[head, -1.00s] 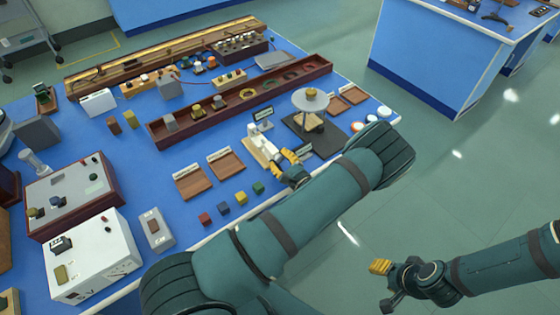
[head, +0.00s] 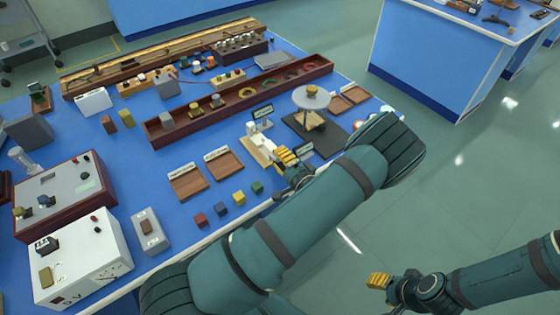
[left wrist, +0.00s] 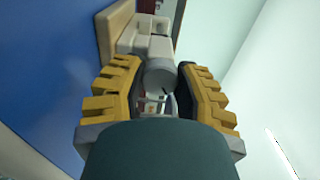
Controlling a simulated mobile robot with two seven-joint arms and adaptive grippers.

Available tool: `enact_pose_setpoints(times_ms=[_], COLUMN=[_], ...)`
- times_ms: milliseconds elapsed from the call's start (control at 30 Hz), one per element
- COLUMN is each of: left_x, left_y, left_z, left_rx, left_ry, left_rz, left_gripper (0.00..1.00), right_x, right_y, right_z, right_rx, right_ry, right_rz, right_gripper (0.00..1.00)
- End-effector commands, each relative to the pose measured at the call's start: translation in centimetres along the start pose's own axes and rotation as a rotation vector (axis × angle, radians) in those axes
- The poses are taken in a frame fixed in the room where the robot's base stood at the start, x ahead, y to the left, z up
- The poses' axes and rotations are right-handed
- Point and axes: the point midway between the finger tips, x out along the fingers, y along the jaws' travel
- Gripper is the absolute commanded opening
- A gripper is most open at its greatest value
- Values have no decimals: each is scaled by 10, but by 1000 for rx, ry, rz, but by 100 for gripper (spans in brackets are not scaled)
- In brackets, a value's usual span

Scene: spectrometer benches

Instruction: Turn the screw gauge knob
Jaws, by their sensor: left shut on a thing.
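The screw gauge (head: 259,143) is a pale, light-grey instrument on a wooden base near the front edge of the blue bench. My left gripper (head: 287,158) is at its right end, with yellow ribbed fingers. In the left wrist view, a round grey knob (left wrist: 160,76) sits between the left gripper's two fingers (left wrist: 162,88), which are shut on it. The gauge body (left wrist: 148,42) extends beyond the knob. The fingers and my arm hide part of the knob in the head view. My right gripper (head: 379,281) hangs off the bench at lower right; its finger gap is unclear.
A round-topped stand (head: 310,98) is behind the gauge on a dark mat. Wooden trays (head: 224,164) and small coloured cubes (head: 239,198) lie to its left. A long brown box (head: 244,104) stands behind. Open floor (head: 480,180) lies to the right.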

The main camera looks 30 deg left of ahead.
Motion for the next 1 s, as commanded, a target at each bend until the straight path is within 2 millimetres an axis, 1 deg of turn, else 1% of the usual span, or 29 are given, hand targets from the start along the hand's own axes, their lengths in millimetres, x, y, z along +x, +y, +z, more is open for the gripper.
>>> enact_pose_setpoints(times_ms=[33, 233, 700, 1000], left_x=[0, 0, 0, 0], left_y=[3, 3, 3, 0], left_z=[0, 0, 0, 0], left_rx=[-44, -235, -675, -886], left_ry=[0, 0, 0, 0], left_rz=[0, 0, 0, 0], left_gripper=[0, 0, 0, 0], right_x=[6, 20, 61, 72], right_y=[2, 8, 23, 27], right_z=[2, 7, 2, 0], right_rx=[-1, -4, -7, -8], right_ry=[-3, -15, 8, 15], right_rz=[0, -1, 0, 0], right_gripper=[47, 47, 47, 47])
